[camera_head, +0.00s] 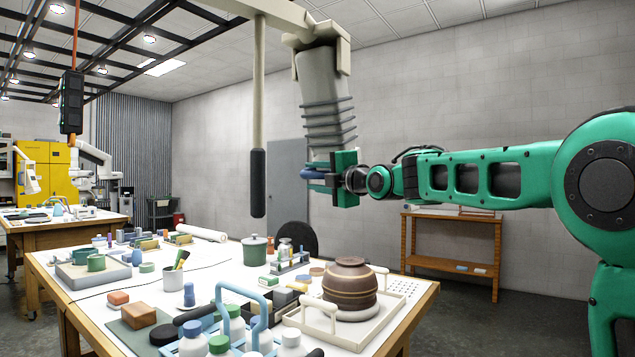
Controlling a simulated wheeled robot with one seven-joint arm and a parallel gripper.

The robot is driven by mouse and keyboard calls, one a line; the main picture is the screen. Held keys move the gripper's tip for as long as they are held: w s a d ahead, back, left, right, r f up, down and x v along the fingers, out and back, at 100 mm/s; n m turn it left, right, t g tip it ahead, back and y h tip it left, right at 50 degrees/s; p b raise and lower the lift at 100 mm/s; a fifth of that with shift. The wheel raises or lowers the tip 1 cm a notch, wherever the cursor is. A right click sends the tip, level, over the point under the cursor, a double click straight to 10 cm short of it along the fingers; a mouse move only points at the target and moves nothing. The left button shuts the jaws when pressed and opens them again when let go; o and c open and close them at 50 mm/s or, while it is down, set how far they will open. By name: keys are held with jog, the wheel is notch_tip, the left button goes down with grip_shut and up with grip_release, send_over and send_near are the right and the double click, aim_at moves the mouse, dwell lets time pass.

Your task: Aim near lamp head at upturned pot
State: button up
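The near lamp head (322,95) is a grey finned body hanging from a beige bracket at upper centre. It points mostly down, with a slight tilt. A blue grip bar (311,173) shows at its lower end. My gripper (322,178), on the green arm coming from the right, has its fingers above and below this bar and looks shut on it; the contact is partly hidden. The upturned pot (350,284) is brown with banded sides and sits base up on a pale tray (384,318), below and slightly right of the lamp head. The lamp's lit face is not visible.
A beige post with a dark grip (258,183) hangs left of the lamp head. The table (75,300) holds a green lidded pot (254,250), a blue-handled bottle carrier (240,290), cups and small blocks. Air between lamp head and upturned pot looks clear.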

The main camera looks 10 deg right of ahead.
jog(key=shift+s, duration=0.1)
jog(key=v, duration=1)
jog(key=shift+s+d, duration=0.2)
jog(key=s+d+f+m+g+h, duration=0.2)
jog(key=s+d+f+m+h, duration=0.15)
jog(key=d+f+m, duration=0.35)
jog(key=s+d+f+m+g+h, duration=0.25)
jog(key=s+d+f, duration=0.25)
jog(key=f, duration=0.5)
jog(key=s+d+f+m+g+h, duration=0.2)
jog(key=s+d+f+m+g, duration=0.15)
jog(key=d+f+m, duration=0.35)
jog(key=s+d+f+m+g, duration=0.1)
jog(key=s+f+m+g, duration=0.2)
jog(key=s+f, duration=0.3)
jog(key=s+d+f+m+g, duration=0.1)
jog(key=s+f+m+g, duration=0.2)
jog(key=s, duration=1.3)
jog(key=s+d+f+m+g, duration=0.1)
jog(key=s+f+m+g, duration=0.2)
jog(key=s+f+m, duration=0.5)
jog(key=s+f, duration=0.3)
jog(key=shift+d, duration=0.15)
